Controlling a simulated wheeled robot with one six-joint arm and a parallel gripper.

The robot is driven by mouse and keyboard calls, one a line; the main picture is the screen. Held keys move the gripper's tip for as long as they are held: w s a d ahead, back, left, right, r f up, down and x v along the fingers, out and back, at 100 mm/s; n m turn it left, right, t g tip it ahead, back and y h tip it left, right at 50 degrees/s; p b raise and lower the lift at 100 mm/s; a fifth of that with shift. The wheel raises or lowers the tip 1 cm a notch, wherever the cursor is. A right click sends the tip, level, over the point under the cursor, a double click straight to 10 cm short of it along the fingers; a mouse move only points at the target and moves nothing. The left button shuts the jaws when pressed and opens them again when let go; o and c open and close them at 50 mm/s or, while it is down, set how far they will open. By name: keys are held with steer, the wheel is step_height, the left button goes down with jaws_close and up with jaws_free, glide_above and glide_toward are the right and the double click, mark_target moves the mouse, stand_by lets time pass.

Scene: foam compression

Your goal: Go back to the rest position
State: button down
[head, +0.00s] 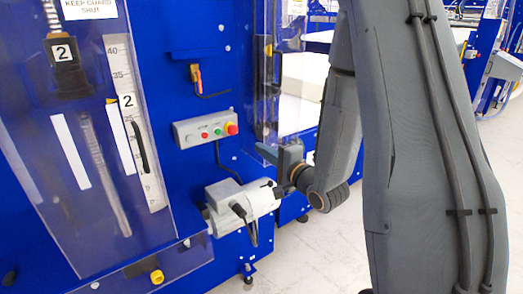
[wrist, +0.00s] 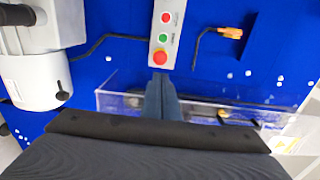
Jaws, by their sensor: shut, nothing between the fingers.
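My gripper (head: 264,150) is at the end of my arm in the middle of the head view, in front of the blue machine frame (head: 180,25). In the wrist view my gripper (wrist: 158,78) shows as two dark blue-grey fingers pressed together, with nothing between them. The fingertips are just below the end of the grey control box (wrist: 166,38) in the picture, near its red button. I cannot tell the gap between the tips and the box.
The control box (head: 190,131) with coloured buttons is left of my gripper. A white motor housing (head: 238,207) sticks out below it. A clear guard (head: 30,165) covers the left part, beside a scale (head: 138,110). Pale blocks (head: 303,75) stand behind my arm. Floor (head: 300,262) shows at lower right.

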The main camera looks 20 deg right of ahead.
steer(key=shift+f, duration=0.1)
steer(key=s+d+f+n+g+h, duration=0.1)
steer(key=s+f+n+g+h, duration=0.45)
steer(key=f+n+g, duration=0.2)
steer(key=s+a+n+g, duration=0.2)
steer(key=s+n+g, duration=0.1)
steer(key=s, duration=0.6)
steer(key=s+a+n+g, duration=0.2)
steer(key=s+n+g, duration=0.2)
steer(key=s, duration=0.6)
steer(key=shift+g, duration=0.85)
steer(key=shift+f, duration=0.1)
